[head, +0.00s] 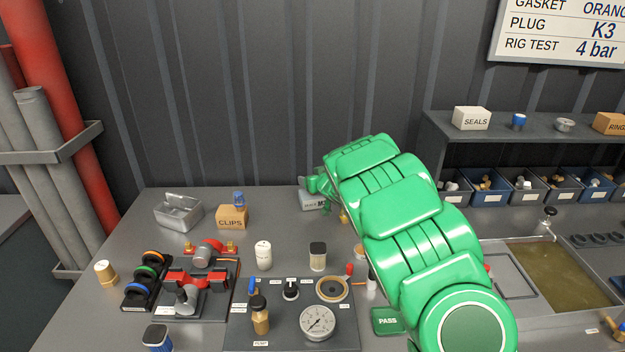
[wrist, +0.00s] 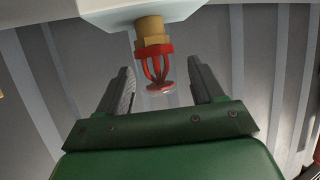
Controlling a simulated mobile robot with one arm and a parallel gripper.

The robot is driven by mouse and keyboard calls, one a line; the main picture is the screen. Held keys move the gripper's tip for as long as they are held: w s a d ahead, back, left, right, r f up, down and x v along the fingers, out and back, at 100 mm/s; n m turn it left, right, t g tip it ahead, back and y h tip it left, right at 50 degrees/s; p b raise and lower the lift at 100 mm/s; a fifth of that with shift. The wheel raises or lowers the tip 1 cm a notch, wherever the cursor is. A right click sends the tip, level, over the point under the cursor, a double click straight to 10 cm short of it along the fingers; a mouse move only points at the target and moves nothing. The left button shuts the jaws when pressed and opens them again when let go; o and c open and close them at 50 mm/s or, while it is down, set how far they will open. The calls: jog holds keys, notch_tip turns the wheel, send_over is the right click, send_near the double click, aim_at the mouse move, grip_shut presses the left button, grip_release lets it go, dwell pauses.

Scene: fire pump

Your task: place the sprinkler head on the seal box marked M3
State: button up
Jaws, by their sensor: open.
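The sprinkler head (wrist: 154,62), a brass nut with a red frame and round red plate, is between my open gripper fingers (wrist: 160,78) in the wrist view, with a gap on both sides. Its brass end meets a pale box face (wrist: 135,10) at the top edge of that view. In the head view, my green gripper (head: 318,183) is at the back of the bench, at a pale grey box (head: 309,200) with a partly hidden label that seems to show an M. The sprinkler head cannot be made out there, behind my arm.
A CLIPS box (head: 231,217) and metal tray (head: 179,212) stand left. A gauge panel (head: 262,330), clamp fixture (head: 186,293) and small bottles crowd the front. The shelf (head: 500,128) with a SEALS box (head: 472,118) is right. Bench around the CLIPS box is partly clear.

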jog(key=shift+r, duration=0.1)
jog(key=shift+v, duration=0.8)
jog(key=v, duration=1)
jog(key=shift+s, duration=0.15)
jog(key=shift+r, duration=0.1)
jog(key=shift+o, duration=0.4)
